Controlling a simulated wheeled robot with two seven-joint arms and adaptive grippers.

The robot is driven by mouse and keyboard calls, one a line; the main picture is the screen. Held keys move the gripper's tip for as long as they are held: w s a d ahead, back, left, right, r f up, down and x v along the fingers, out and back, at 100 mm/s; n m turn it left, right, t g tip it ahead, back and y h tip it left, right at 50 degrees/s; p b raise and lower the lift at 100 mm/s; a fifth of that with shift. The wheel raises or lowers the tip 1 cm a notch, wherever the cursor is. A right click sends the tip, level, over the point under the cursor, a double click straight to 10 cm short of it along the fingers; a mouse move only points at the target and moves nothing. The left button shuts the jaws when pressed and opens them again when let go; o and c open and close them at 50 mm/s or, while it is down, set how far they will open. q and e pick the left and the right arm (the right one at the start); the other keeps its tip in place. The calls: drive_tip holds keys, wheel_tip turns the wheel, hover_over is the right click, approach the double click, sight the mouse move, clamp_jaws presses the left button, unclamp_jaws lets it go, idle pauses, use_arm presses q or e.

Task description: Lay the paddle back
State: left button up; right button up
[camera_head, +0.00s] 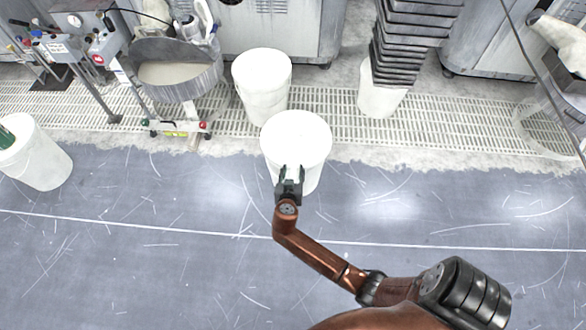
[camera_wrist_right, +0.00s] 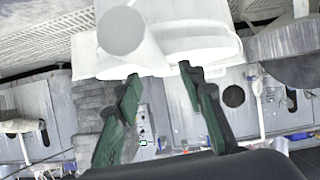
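I cannot make out a paddle for certain in either view. My right gripper (camera_head: 293,171) is at the near side of a white bucket (camera_head: 298,138) in the middle of the head view. Its two fingers are apart with nothing seen between them. In the right wrist view the green fingers of the gripper (camera_wrist_right: 158,75) are also spread, with white bucket surfaces (camera_wrist_right: 195,35) beyond their tips. Whether the fingers touch the bucket I cannot tell. My left gripper is not in view.
A second white bucket (camera_head: 262,85) stands behind the first. A round pan with pale contents (camera_head: 178,72) is on a stand at the back left. Another white bucket (camera_head: 36,155) is at the left, with something green at its edge. Dark stacked trays (camera_head: 410,40) stand at the back right. The front floor is clear.

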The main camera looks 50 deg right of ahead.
drive_tip(key=v, duration=1)
drive_tip(key=shift+s+a+r, duration=0.15)
drive_tip(key=shift+a, duration=0.05)
